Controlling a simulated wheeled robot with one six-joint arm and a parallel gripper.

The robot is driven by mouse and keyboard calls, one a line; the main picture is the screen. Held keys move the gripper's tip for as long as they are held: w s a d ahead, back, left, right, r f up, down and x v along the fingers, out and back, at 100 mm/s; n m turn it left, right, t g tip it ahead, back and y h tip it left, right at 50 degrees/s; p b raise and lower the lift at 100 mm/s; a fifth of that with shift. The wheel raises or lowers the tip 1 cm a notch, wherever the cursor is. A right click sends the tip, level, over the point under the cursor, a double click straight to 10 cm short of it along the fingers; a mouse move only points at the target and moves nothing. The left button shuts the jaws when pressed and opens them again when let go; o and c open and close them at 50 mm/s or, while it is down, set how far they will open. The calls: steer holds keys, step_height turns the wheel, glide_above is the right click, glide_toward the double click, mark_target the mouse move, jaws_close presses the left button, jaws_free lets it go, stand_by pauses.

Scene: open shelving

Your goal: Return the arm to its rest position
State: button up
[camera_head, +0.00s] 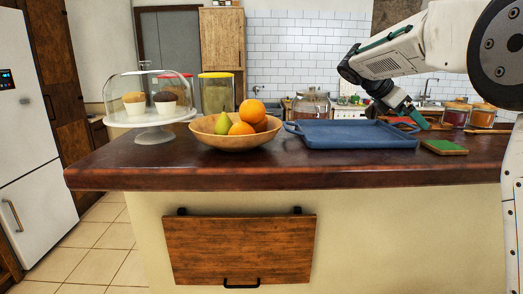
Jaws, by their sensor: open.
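My arm (455,45) reaches in from the right edge and bends down over the right part of the dark wooden counter (330,172). My gripper (417,119) points down and to the right, just beyond the right end of the blue tray (350,136). It is open, and I see nothing held in it. Its fingertips are small here, and the picture does not show clearly whether they touch anything.
A green-topped sponge-like block (444,147) lies right of the tray. Red and orange jars (456,113) stand behind it. A wooden fruit bowl (235,139) and a domed cake stand (152,134) stand to the left. The tray looks empty.

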steer(key=s+m+y, duration=0.1)
steer(key=s, duration=0.2)
steer(key=s+a+m, duration=0.1)
steer(key=s, duration=0.3)
steer(key=s+m+y, duration=0.1)
steer(key=s+m, duration=0.1)
steer(key=s, duration=0.2)
steer(key=shift+a+f+y, duration=0.25)
steer(key=shift+a+y, duration=0.05)
steer(key=shift+a, duration=0.05)
steer(key=s+a+f+m+y, duration=0.2)
steer(key=s+a+f+m, duration=0.2)
steer(key=s, duration=0.6)
steer(key=s+a+f+m+y, duration=0.3)
steer(key=s+f+m, duration=0.2)
steer(key=s, duration=0.6)
steer(key=s+a+f+m+y, duration=0.2)
steer(key=s+a+f+m, duration=0.2)
steer(key=s, duration=0.7)
step_height(320, 180, down, 3)
steer(key=shift+a+r+m+t+y, duration=0.2)
steer(key=shift+a+m+t+y, duration=0.15)
steer(key=shift+m+t+y, duration=0.05)
